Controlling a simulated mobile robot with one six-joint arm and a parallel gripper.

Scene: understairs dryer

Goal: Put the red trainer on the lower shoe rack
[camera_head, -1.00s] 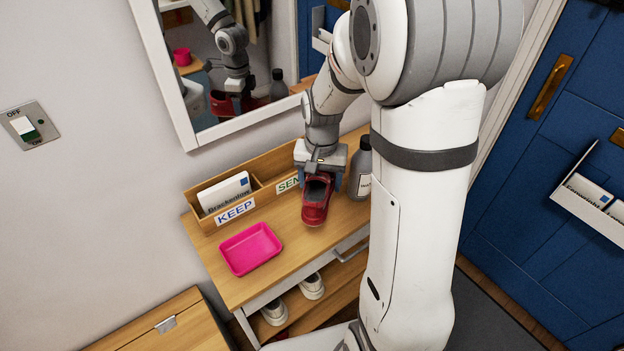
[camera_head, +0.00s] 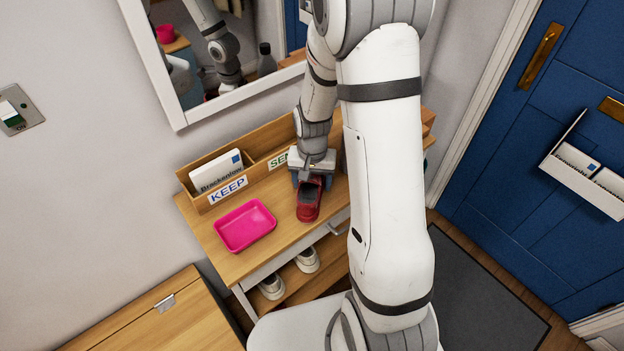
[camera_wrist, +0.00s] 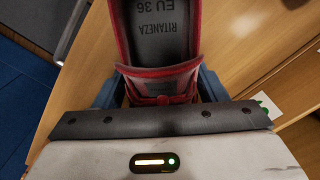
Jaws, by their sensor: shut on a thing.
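Any lower shelf is mostly hidden by my body.
A pink tray (camera_head: 245,226) lies on the table top, left of the trainer. Behind it stands a letter holder (camera_head: 262,172) labelled KEEP and SEN. A mirror (camera_head: 180,121) hangs on the wall. A wooden cabinet (camera_head: 170,318) stands at lower left, a blue door (camera_head: 520,150) at right.

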